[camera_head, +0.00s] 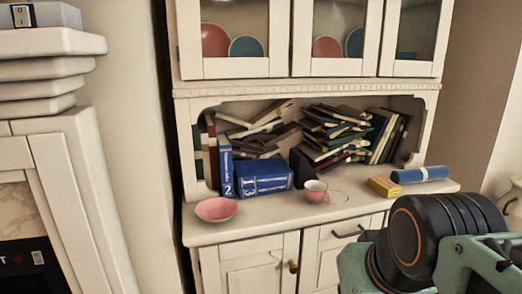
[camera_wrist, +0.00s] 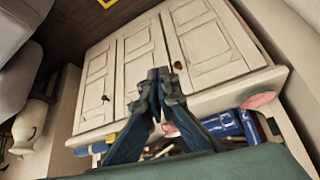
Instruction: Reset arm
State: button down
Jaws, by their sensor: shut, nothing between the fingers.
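My gripper (camera_wrist: 159,76) shows in the wrist view with its two dark fingers meeting at the tips. It is shut and empty, in front of the white cabinet doors (camera_wrist: 204,47). In the head view, part of my arm fills the lower right corner, in front of the cabinet (camera_head: 250,266). The gripper fingers are not visible in that view. The wrist view is tilted and nearly upside down, so the cabinet top appears below its doors.
On the cabinet top stand a pink bowl (camera_head: 216,209), blue books (camera_head: 264,176), a pink cup (camera_head: 316,191), a yellow block (camera_head: 383,187) and a blue cylinder (camera_head: 420,174). Piled books (camera_head: 335,135) fill the shelf behind. A white fireplace (camera_head: 75,190) stands at the left.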

notch_tip(320, 180, up, 28)
jog(key=s+p, duration=0.1)
jog(key=p, duration=2.8)
jog(key=shift+s+a+f+g+p, duration=0.15)
jog(key=shift+a+g+p, duration=0.15)
jog(key=shift+a+p, duration=0.15)
